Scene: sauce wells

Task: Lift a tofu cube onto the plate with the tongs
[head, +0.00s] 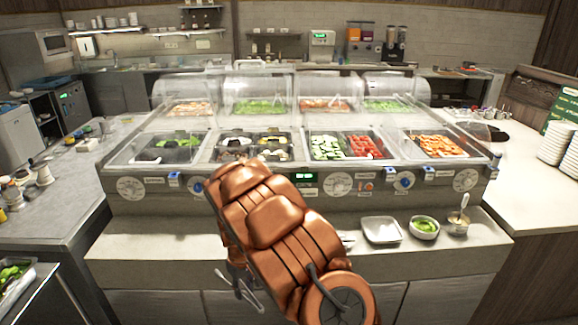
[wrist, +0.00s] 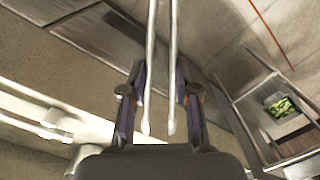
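My gripper (wrist: 158,100) is shut on the silver tongs (wrist: 149,60), whose two thin arms run between its fingers, a little apart. In the head view the tongs (head: 249,294) hang low in front of the counter, partly hidden by my copper arm. The small white square plate (head: 382,231) lies on the front ledge, right of my arm, and looks empty. The second well from the left (head: 253,145) holds several pale, yellow and dark foods. I cannot tell single tofu cubes there. Nothing shows between the tong arms.
Clear guards (head: 258,95) stand over the rear wells. A green-filled bowl (head: 424,228) and a metal cup with a spoon (head: 457,223) stand right of the plate. Plates are stacked at the far right (head: 556,146). A green-food container (wrist: 283,106) shows in the wrist view.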

